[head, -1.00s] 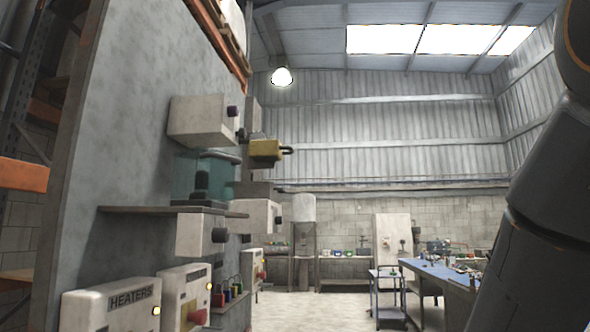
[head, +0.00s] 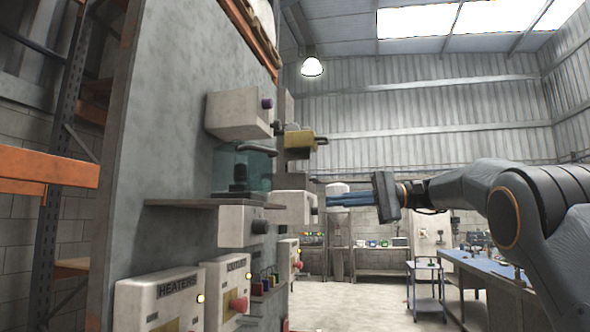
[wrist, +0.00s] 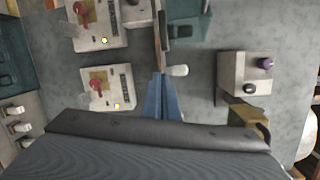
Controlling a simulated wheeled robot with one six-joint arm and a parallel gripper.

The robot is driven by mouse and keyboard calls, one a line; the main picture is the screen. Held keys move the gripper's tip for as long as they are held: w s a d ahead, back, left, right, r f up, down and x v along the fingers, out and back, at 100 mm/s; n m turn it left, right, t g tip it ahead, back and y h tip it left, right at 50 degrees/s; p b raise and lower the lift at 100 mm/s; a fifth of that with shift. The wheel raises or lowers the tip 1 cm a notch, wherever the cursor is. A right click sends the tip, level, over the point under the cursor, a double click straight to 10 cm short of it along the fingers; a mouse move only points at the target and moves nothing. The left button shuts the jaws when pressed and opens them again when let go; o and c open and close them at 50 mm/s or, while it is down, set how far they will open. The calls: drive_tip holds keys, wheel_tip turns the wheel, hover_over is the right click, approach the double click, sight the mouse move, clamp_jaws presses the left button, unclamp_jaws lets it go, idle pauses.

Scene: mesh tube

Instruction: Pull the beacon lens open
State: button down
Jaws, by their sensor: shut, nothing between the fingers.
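The beacon lens is most likely the clear teal cover (head: 258,172), with a dark handle along its top and a dark object inside. It stands on a thin ledge (head: 190,202) on the grey wall panel. In the wrist view the teal cover (wrist: 184,42) shows near the top, just right of the ledge edge. My gripper (head: 324,200) is right of the cover in the head view, apart from it, with blue fingers pointing left. In the wrist view the fingers (wrist: 159,78) are together and empty, overlapping the line of the ledge.
A white box with a purple knob (head: 238,114) is above the cover. A yellow block (head: 302,139) sticks out beside it. A white box with a dark knob (head: 238,226) is under the ledge. A blue workbench (head: 485,268) is far right.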

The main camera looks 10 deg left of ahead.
drive_tip(key=s+d+r+n+g, duration=0.2)
drive_tip(key=s+r+n+g, duration=0.25)
drive_tip(key=r, duration=0.35)
drive_tip(key=s+d+r+p+x, duration=0.1)
drive_tip(key=p+x, duration=0.3)
drive_tip(key=x, duration=0.9)
drive_tip(key=shift+s+y, duration=0.4)
drive_tip(key=shift+s, duration=0.25)
